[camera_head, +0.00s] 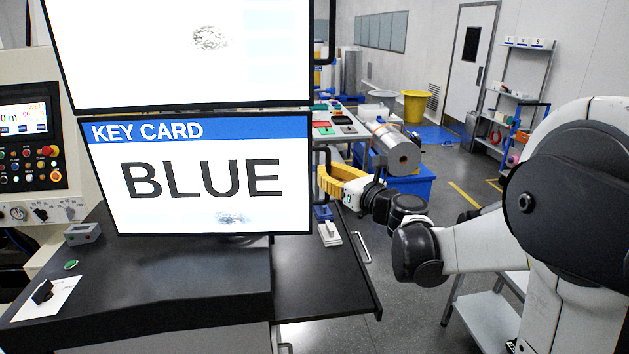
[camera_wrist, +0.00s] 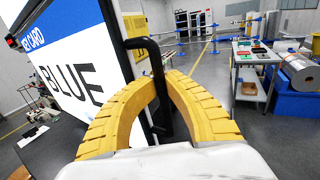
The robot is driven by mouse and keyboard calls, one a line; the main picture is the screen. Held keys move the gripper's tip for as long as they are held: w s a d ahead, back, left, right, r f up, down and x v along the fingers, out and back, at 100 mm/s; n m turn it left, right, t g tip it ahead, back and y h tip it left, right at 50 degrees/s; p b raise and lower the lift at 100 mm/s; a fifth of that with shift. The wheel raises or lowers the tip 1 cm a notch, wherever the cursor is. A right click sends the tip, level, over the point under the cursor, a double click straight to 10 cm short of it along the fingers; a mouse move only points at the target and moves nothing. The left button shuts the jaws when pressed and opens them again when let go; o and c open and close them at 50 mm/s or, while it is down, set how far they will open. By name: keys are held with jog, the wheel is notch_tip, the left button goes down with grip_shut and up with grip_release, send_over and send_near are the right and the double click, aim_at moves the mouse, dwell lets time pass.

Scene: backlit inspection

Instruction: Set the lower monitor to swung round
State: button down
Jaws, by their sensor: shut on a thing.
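The lower monitor (camera_head: 200,208) faces the head camera and shows "KEY CARD" and "BLUE". In the wrist view the lower monitor (camera_wrist: 62,50) stands at the left, seen at a slant. A black handle (camera_wrist: 157,70) sticks out from its right edge; it also shows in the head view (camera_head: 314,160). My yellow-fingered gripper (camera_head: 327,181) is at the monitor's right edge. In the wrist view my gripper (camera_wrist: 158,84) has its curved fingers closed around the handle. The exact contact at the fingertips is partly hidden.
The upper monitor (camera_head: 190,50) sits right above the lower one. A black worktop (camera_head: 170,275) lies below, with a small grey box (camera_head: 82,234) and a white card (camera_head: 45,298). A blue bin (camera_head: 408,188) with a metal roll stands behind my gripper.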

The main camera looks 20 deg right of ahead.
jog(key=shift+w+d+y, duration=0.3)
jog(key=shift+w+d, duration=0.15)
jog(key=shift+w, duration=0.1)
jog(key=c, duration=1.5)
grip_release()
jog(key=shift+o, duration=0.2)
jog(key=v, duration=1.2)
jog(key=shift+d+r, duration=0.1)
